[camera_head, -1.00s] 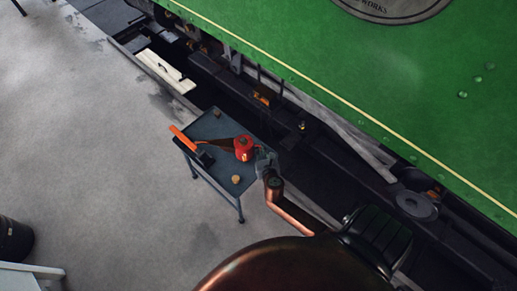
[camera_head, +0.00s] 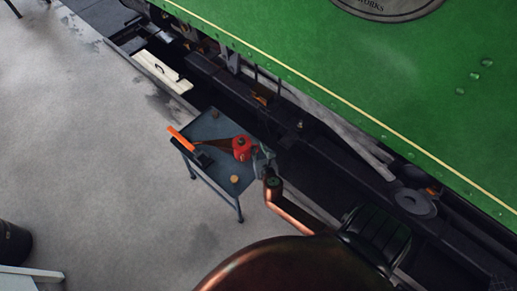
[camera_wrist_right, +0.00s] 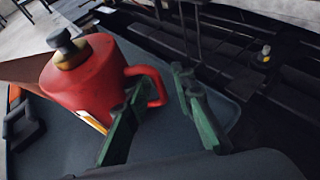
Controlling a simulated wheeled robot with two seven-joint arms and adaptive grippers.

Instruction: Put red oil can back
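The red oil can (camera_head: 242,147) stands upright on the small grey-blue cart (camera_head: 214,124). In the right wrist view the red oil can (camera_wrist_right: 88,82) has a brass neck, a dark cap and a loop handle. My right gripper (camera_head: 262,158) is beside the can on its handle side. In the right wrist view my right gripper (camera_wrist_right: 155,100) has its green fingers apart; the handle's lower end shows close behind the left finger. I cannot tell whether they touch. Nothing is clamped between the fingertips. My left gripper is not in view.
On the cart lie an orange-handled tool (camera_head: 182,139) and a small tan round object (camera_head: 234,179). The green tram side (camera_head: 330,60) and dark underframe are beyond the cart. A dark bin (camera_head: 14,242) stands lower left.

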